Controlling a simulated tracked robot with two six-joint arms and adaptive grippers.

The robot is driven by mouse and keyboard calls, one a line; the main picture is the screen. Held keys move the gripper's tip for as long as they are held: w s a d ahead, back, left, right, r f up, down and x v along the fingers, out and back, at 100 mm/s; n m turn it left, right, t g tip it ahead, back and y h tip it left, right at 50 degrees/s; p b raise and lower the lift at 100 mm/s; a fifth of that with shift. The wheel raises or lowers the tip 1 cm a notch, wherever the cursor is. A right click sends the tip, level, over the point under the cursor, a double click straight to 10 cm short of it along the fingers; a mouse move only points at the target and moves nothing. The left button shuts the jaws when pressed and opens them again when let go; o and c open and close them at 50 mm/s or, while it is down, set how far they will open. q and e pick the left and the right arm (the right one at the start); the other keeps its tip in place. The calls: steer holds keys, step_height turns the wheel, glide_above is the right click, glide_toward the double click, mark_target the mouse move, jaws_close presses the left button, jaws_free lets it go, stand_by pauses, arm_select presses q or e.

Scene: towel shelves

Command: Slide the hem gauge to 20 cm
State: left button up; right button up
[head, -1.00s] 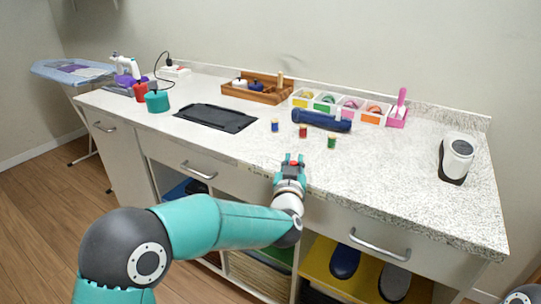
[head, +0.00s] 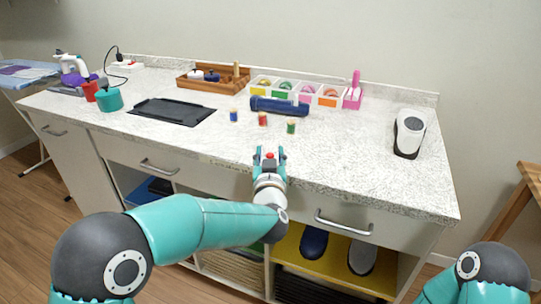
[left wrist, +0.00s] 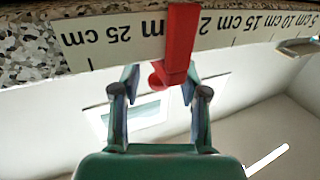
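The hem gauge is a white printed scale (left wrist: 125,32) along the counter's front edge, upside down in the left wrist view. Its red slider (left wrist: 180,45) covers part of the 20 cm label, between the 25 cm and 15 cm labels. The slider's round red knob (left wrist: 157,82) shows between the fingers of my left gripper (left wrist: 160,85), with a gap to the left finger. In the head view my left gripper (head: 269,155) is at the counter's front edge, fingers spread around the red knob. My right gripper is out of the picture.
On the speckled counter (head: 350,170) stand several thread spools (head: 263,119), a blue roll (head: 280,106), a black tray (head: 172,111) and a white device (head: 409,135). A drawer handle (head: 343,223) is below the edge, right of my left gripper. The front right counter is clear.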

arm_select(q)
steer(key=shift+s, duration=0.1)
steer(key=s, duration=1.2)
steer(key=shift+d, duration=0.25)
steer(key=shift+w, duration=0.1)
steer(key=w+a+f+n+g+y, duration=0.1)
steer(key=w+a+f+g+y, duration=0.15)
steer(key=a+f, duration=0.6)
steer(key=s+a+f+g, duration=0.2)
steer(key=a+f, duration=0.1)
steer(key=f, duration=0.4)
steer(key=s+a+f+g+h, duration=0.1)
steer(key=s+a+f, duration=0.15)
steer(key=f, duration=0.45)
steer(key=s+a+f+g, duration=0.1)
steer(key=a+f+g, duration=0.15)
steer(key=f, duration=0.55)
steer(key=s+d+f+g+h, duration=0.1)
steer(key=s+f+g+h, duration=0.35)
steer(key=s+f, duration=0.7)
steer(key=s+d+g+h, duration=0.2)
steer(key=s+d+g, duration=0.35)
steer(key=s, duration=0.75)
step_height(320, 180, up, 13)
steer(key=p, duration=1.3)
steer(key=shift+w+d+t+p, duration=0.25)
steer(key=shift+w+t+p, duration=0.05)
steer(key=shift+w+p, duration=0.1)
